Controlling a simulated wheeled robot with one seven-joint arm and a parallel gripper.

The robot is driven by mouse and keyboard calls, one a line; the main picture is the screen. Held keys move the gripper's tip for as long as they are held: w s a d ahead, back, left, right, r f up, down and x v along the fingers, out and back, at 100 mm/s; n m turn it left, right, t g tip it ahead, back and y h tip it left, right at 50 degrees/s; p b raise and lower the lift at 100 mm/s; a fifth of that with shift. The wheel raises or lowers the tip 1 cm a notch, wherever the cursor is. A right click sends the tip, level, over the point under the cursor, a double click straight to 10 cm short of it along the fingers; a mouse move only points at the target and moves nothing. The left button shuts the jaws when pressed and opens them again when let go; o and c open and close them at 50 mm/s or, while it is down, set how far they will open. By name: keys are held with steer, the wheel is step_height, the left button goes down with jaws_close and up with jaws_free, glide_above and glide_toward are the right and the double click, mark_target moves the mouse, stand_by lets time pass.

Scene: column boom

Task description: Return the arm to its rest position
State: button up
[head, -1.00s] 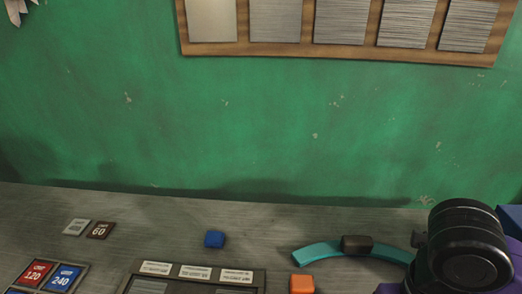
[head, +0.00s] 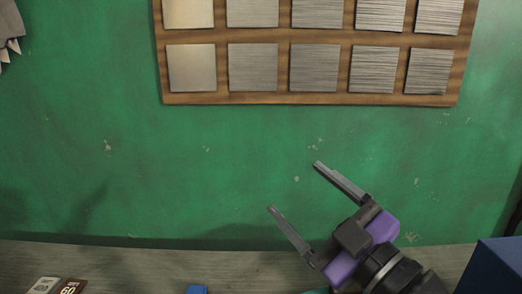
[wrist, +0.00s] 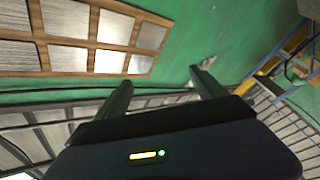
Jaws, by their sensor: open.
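My gripper (head: 293,186) is in the lower right of the head view, in front of the green wall. Its two long grey fingers stand wide apart with nothing between them. They point up and to the left. In the wrist view the fingers (wrist: 160,80) also show apart and empty. My purple and black wrist is behind them, at the lower right of the head view.
A wooden board (head: 310,98) with several brushed metal plates hangs on the green wall (head: 230,180). A grey bench (head: 130,262) runs along the bottom, with a brown 60 tile (head: 69,288) and a blue block (head: 197,289). A dark blue box (head: 495,270) stands at right.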

steer(key=s+d+f+m+t+h, duration=0.5)
steer(key=s+d+f+m+h, duration=0.75)
steer(key=m, duration=0.55)
steer(key=s+f+n+g, duration=0.2)
steer(key=s+f+g, duration=0.1)
steer(key=s+f, duration=0.6)
steer(key=s+f+n+g+y, duration=0.1)
steer(key=s+f+g, duration=0.3)
steer(key=s+f, duration=0.4)
steer(key=s+n, duration=0.1)
steer(key=s, duration=0.6)
steer(key=shift+d+f, duration=0.35)
steer(key=shift+f, duration=0.05)
